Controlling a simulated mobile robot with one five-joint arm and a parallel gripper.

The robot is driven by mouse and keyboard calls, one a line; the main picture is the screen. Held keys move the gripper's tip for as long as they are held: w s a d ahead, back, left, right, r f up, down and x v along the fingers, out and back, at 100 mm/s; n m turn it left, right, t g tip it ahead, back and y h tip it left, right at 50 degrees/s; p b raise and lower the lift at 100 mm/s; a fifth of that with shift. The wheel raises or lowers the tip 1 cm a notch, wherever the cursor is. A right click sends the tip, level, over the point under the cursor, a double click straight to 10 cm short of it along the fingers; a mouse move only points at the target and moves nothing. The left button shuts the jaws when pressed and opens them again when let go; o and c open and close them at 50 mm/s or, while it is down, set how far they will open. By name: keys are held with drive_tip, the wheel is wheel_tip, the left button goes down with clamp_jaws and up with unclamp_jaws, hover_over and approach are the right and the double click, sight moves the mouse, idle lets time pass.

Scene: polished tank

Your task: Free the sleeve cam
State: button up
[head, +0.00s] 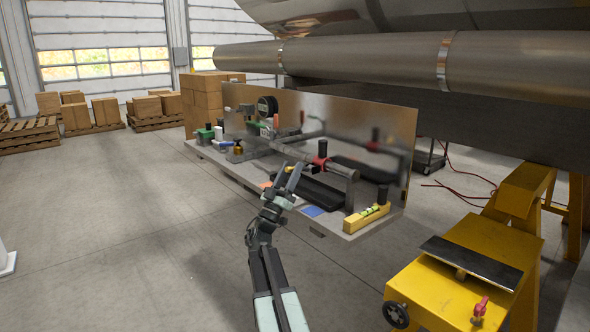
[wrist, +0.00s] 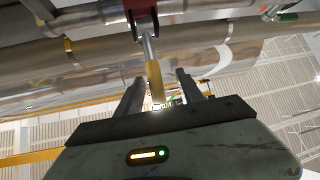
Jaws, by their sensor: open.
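A red collar (head: 320,161) with a black knob sits on a grey pipe fixture on the metal shelf in the head view; I take it for the sleeve cam. In the wrist view a red clamp-like part (wrist: 141,10) shows at the top. A metal rod with a yellowish end (wrist: 154,78) runs down from it and appears between my fingers. My gripper (head: 290,167) is open, its two fingers pointing up in front of the shelf, left of the red collar. I cannot tell whether either finger touches the rod.
The shelf (head: 225,176) has a shiny backboard (head: 375,125). A yellow stand (head: 430,295) is at right.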

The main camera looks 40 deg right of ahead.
drive_tip(key=b+v, duration=0.2)
drive_tip(key=v, duration=0.2)
drive_tip(key=shift+a+f, duration=0.15)
drive_tip(key=shift+f, duration=0.05)
